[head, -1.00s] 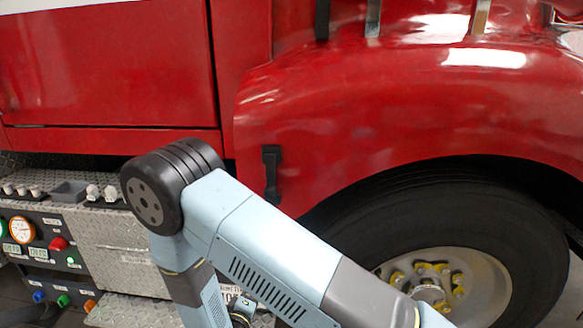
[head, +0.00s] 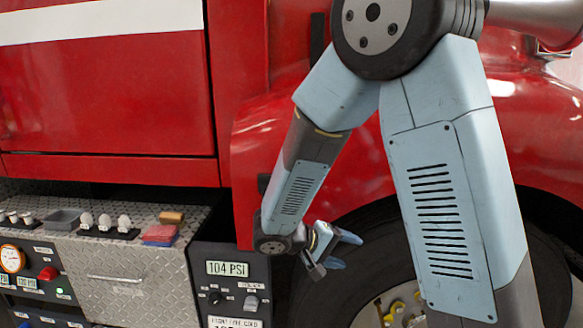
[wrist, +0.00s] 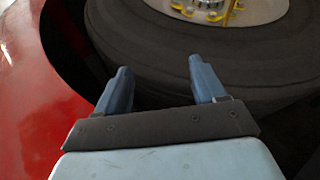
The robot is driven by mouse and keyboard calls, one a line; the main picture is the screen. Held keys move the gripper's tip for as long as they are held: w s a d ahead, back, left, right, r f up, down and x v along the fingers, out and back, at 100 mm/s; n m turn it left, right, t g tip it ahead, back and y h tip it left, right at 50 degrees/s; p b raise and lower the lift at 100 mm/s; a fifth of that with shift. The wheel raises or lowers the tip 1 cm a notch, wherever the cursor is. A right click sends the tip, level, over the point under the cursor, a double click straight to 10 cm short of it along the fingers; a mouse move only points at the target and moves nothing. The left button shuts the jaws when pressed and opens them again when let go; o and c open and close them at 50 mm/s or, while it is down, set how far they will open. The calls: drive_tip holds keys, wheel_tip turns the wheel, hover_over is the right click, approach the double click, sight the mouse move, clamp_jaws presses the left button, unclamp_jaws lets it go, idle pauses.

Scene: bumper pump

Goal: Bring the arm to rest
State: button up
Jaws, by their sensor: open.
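My gripper (head: 336,250) is in the middle of the head view, in front of the red wheel arch and the upper left of the black tyre (head: 350,268). Its jaws are open and empty. My arm is folded, with its elbow high at the top right and the forearm sloping down to the left. In the wrist view, the two blue-grey fingers of my gripper (wrist: 160,85) stand apart and point toward the tyre (wrist: 180,70). Nothing is between the fingers.
A red truck (head: 110,110) fills the background. At the lower left are a diamond-plate bumper top (head: 100,222) with a grey tray (head: 62,219), white knobs (head: 105,222), a red sponge-like block (head: 160,234) and a tan block (head: 172,217). A panel reads 104 PSI (head: 227,268).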

drive_tip(key=s+d+r+m+y, duration=0.1)
drive_tip(key=s+d+r+y, duration=0.4)
drive_tip(key=s+r, duration=0.4)
drive_tip(key=s+d+r+m+t+y, duration=0.1)
drive_tip(key=s+d+r+m+y, duration=0.1)
drive_tip(key=s+d+r+y, duration=0.3)
drive_tip(key=s+r+y, duration=0.1)
drive_tip(key=s+r, duration=0.2)
drive_tip(key=r, duration=0.1)
drive_tip(key=shift+s+d+r+t+y, duration=0.3)
drive_tip(key=shift+s+d+r, duration=0.05)
drive_tip(key=shift+r, duration=0.05)
